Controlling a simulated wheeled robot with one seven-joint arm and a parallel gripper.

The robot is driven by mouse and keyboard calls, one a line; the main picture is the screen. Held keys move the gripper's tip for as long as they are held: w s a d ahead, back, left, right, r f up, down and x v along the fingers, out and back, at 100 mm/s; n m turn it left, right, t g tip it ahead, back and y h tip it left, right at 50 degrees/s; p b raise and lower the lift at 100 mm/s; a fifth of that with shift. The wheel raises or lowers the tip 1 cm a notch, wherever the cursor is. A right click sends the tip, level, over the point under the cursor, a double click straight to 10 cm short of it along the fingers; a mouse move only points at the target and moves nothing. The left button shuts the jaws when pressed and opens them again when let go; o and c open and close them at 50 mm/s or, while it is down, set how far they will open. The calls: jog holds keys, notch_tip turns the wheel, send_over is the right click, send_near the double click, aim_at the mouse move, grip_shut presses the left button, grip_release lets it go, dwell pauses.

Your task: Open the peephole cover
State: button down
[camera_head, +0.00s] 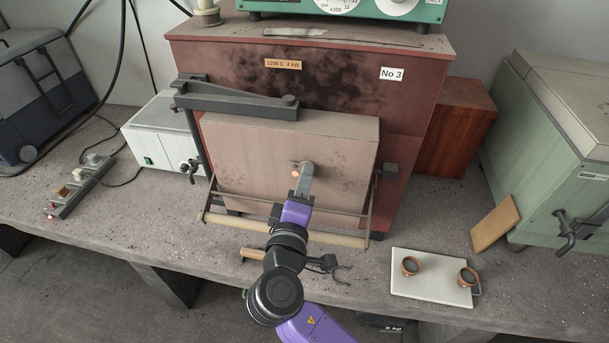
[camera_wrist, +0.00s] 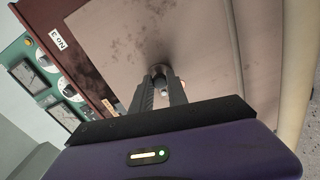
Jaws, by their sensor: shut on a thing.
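The furnace door (camera_head: 250,150) is a pale brown, soot-marked block, closed against the dark red furnace (camera_head: 330,85). My gripper (camera_head: 308,168) reaches the middle of the door from below. Its jaws are shut on the peephole cover, a small dark metal piece (camera_wrist: 159,71) between the fingertips in the wrist view. The fingers hide most of the cover in the head view. A small orange-pink round spot (camera_head: 295,174), which looks like the peephole's glow, shows just left of the fingertips. How much of the hole is covered I cannot tell.
A pale handle bar (camera_head: 280,232) runs below the door. A dark arm (camera_head: 235,99) sits above it. Tongs (camera_head: 328,265) lie on the bench in front. A white board (camera_head: 430,289) with two small crucibles is at right. A green cabinet (camera_head: 555,150) stands far right.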

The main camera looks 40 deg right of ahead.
dwell(0.3)
jog(key=c, duration=1.3)
grip_release()
jog(key=b+v, duration=0.2)
jog(key=v, duration=0.5)
jog(key=shift+s+a, duration=0.25)
jog(key=shift+a, duration=0.1)
